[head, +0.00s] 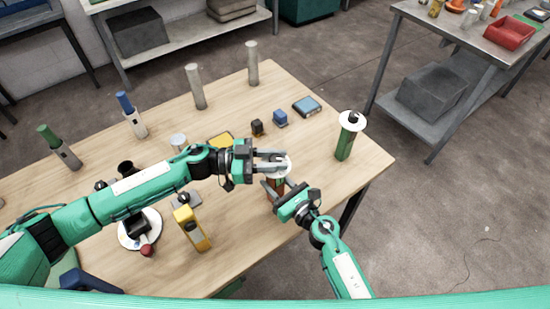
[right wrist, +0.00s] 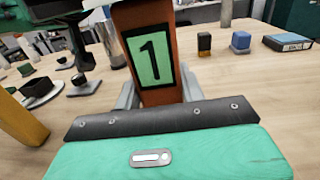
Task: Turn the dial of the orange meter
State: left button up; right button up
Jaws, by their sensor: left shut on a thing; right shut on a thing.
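The orange meter (head: 277,186) stands upright on the wooden table, mostly hidden between my two grippers. In the right wrist view its orange body (right wrist: 126,22) shows a green display reading 1. Its pale round dial (head: 282,168) is on top, partly covered by my left gripper (head: 274,161). The left gripper comes in from the left with its fingers shut on the dial. My right gripper (head: 282,190) comes in from the front right and is shut on the meter's body, one finger on each side. How far the dial is turned is hidden.
A green meter (head: 344,148) with a white dial stands to the right. A yellow device (head: 191,228) and a white plate (head: 127,240) lie under and near my left arm. Small blocks (head: 280,118) and grey cylinders (head: 196,87) stand behind. The table's right corner is clear.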

dwell(0.4)
pick_arm(q)
jog(key=o, duration=0.9)
jog(key=shift+o, duration=0.2)
jog(key=a, duration=1.2)
jog(key=shift+s, duration=0.3)
pick_arm(e)
jog(key=o, duration=1.3)
